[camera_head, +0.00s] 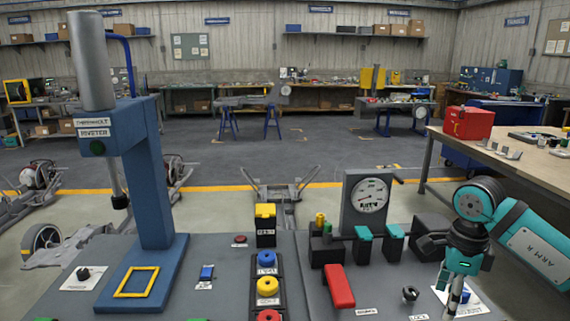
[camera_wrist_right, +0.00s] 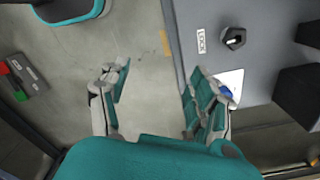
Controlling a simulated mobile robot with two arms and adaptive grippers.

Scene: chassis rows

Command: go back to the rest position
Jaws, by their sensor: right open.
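My right gripper (camera_head: 452,285) hangs fingers down over the right front of the grey console (camera_head: 225,265) in the head view. In the right wrist view its two teal-padded fingers (camera_wrist_right: 157,97) are spread apart with nothing between them; bare floor shows in the gap. The right finger overlaps a white card (camera_wrist_right: 232,78) with a blue item on it. The card (camera_head: 470,305) is also partly hidden behind the gripper in the head view. A black knob (camera_head: 410,294) is left of the gripper. My left gripper is in neither view.
A tall blue riveter press (camera_head: 150,190) stands on the console at left. A red lever (camera_head: 338,288), a dial gauge (camera_head: 370,194) and a button strip (camera_head: 267,285) are in the middle. A wooden bench (camera_head: 520,165) with a red box (camera_head: 468,122) stands behind my right arm.

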